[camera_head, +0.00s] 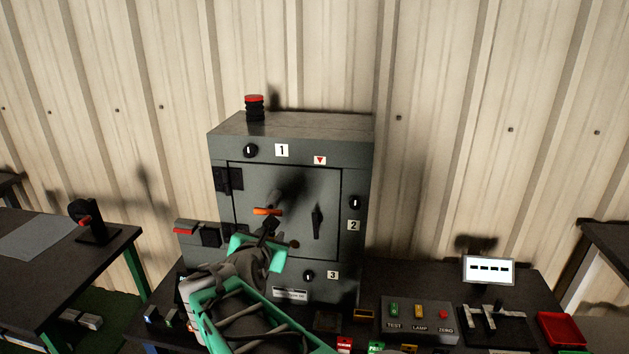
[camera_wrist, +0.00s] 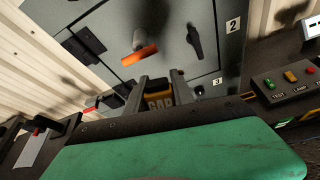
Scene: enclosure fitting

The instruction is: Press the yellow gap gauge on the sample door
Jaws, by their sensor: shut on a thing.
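The sample door (camera_head: 325,190) is the grey front panel of a grey cabinet, and it looks shut. It carries a black lever handle (camera_head: 317,222) and a grey post with an orange bar (camera_head: 267,211). These also show in the wrist view as the lever (camera_wrist: 194,40) and the orange bar (camera_wrist: 139,55). My gripper (camera_wrist: 161,82) is shut on the yellow gap gauge (camera_wrist: 160,101), marked "GAP". In the head view my gripper (camera_head: 269,228) is in front of the lower left part of the door. I cannot make out the gauge there, nor tell whether it touches the door.
The cabinet has knobs labelled 1 (camera_head: 251,150), 2 (camera_head: 354,202) and 3 (camera_head: 308,275). A button box (camera_head: 420,322), a small display (camera_head: 488,269) and a red tray (camera_head: 561,329) stand on the bench at right. Another table (camera_head: 60,265) is at left.

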